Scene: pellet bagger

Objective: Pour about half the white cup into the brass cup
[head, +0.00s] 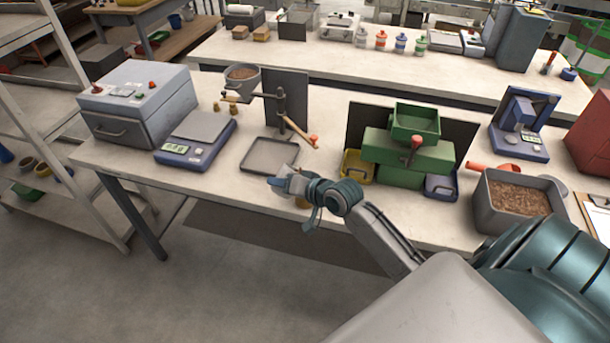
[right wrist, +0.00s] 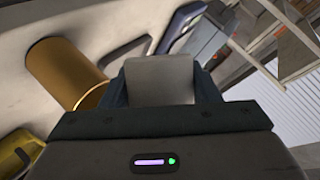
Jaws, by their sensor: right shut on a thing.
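My right gripper (head: 281,184) is above the front edge of the bench, just in front of the dark tray. In the right wrist view it is shut on the white cup (right wrist: 160,80), which sits between its two fingers. The brass cup (right wrist: 65,72) stands beside the held cup, to its left in that view, with a gap between them. In the head view only a small part of the brass cup (head: 302,202) shows below my wrist. The contents of both cups are hidden, and I cannot tell how far the white cup is tilted. My left gripper is not in view.
A blue scale (head: 172,157) is to the left. A green hopper unit (head: 405,152) and a grey bin of pellets (head: 482,215) stand to the right.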

